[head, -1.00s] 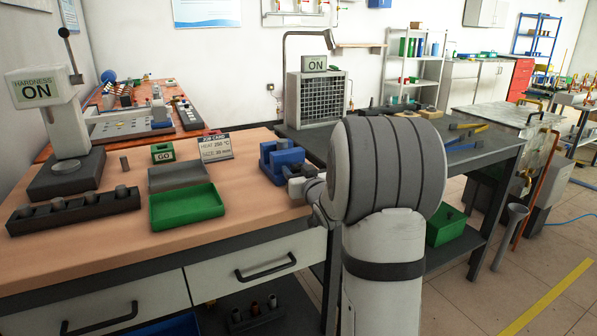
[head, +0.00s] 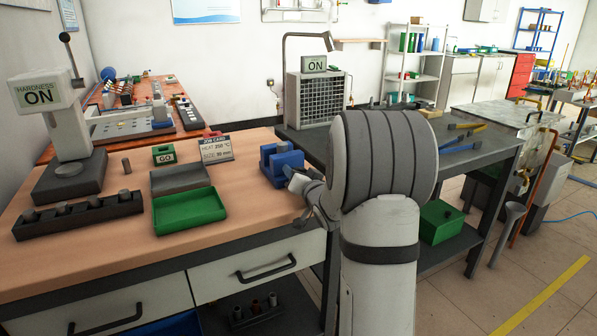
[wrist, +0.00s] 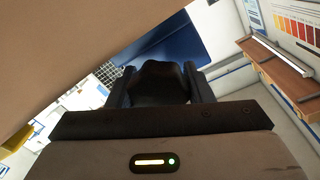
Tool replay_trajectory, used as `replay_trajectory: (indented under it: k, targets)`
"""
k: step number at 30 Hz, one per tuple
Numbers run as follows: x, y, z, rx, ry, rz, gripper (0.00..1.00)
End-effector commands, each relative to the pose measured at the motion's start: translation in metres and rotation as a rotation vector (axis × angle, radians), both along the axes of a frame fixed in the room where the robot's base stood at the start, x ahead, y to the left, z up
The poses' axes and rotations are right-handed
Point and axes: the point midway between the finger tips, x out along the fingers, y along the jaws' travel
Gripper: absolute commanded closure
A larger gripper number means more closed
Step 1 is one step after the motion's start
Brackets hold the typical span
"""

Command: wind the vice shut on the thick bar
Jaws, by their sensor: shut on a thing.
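The blue vice (head: 284,164) stands at the right end of the wooden bench. My gripper (head: 294,178) is at the vice's front right side, partly hidden by my own arm. In the wrist view my gripper (wrist: 160,85) is shut on a dark, faceted knob (wrist: 160,78), apparently the vice's handle. The blue vice body (wrist: 165,42) lies just beyond it. The wrist is rolled, so the bench is tilted in that view. I cannot make out the thick bar between the vice jaws.
A green tray (head: 188,211) and a dark rack (head: 80,214) with several short bars lie left of the vice. The hardness tester (head: 65,140) stands at far left. A grey heater cabinet (head: 313,98) stands behind, on the dark table at right.

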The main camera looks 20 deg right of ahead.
Motion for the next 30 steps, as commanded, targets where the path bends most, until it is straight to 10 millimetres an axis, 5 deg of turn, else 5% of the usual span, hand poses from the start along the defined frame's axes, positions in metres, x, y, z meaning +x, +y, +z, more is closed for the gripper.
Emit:
replay_trajectory:
  k: [18,19,26,30]
  targets:
    - [-0.0005,-0.0013,-0.0019,0.054,0.004,-0.003,0.76]
    - [-0.0005,-0.0013,-0.002,0.054,0.004,-0.003,0.52]
    - [-0.0002,-0.0004,-0.0013,0.053,0.003,-0.002,0.33]
    - [0.0,0.0,-0.0009,0.052,0.003,-0.001,0.33]
